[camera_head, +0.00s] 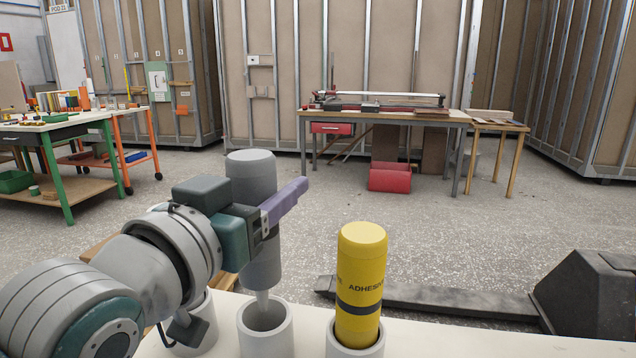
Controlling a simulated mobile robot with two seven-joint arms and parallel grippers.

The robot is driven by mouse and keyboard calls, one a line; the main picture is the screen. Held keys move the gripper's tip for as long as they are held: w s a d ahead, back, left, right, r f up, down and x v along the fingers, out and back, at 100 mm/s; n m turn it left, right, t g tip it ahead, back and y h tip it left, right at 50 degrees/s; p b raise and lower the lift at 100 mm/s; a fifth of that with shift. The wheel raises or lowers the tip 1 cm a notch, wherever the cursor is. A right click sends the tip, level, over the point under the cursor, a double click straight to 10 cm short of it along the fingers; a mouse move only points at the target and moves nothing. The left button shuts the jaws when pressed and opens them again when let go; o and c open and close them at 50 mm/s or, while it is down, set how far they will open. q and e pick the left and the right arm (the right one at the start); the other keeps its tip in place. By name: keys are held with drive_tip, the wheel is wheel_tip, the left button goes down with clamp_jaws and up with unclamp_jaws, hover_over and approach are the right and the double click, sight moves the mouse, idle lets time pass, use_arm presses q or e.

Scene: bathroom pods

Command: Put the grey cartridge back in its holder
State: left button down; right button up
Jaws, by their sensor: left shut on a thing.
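The grey cartridge (251,172) is upright with its narrow nozzle pointing down. My left gripper (284,203) is shut on its body, with a purple finger across the cartridge's side. The cartridge is over the middle grey cup of the holder (266,338). The nozzle tip overlaps this cup's open mouth in the picture; how far it reaches inside is hard to tell. A yellow adhesive cartridge (361,272) stands upright in the right cup (354,350). The left cup (202,337) is partly hidden by my left arm. My right gripper is out of view.
The cups stand on a pale tabletop (480,343), clear to the right of the yellow cartridge. Behind it, a dark pallet jack (440,299) stands on the floor. Workbenches stand farther back at left (60,130) and right (455,117).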

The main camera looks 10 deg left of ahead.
use_arm(q)
drive_tip(key=shift+f+b, duration=1.25)
drive_tip(key=shift+f, duration=0.4)
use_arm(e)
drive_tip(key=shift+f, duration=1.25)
use_arm(q)
drive_tip(key=shift+s+d+f+b, duration=0.1)
drive_tip(key=shift+f+b, duration=0.8)
drive_tip(key=shift+f, duration=0.35)
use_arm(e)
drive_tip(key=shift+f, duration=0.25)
use_arm(q)
wheel_tip(320, 180, up, 13)
drive_tip(key=p, duration=1.1)
drive_tip(key=shift+f, duration=0.2)
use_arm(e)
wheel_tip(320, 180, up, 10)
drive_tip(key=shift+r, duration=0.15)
use_arm(q)
drive_tip(key=shift+p, duration=0.3)
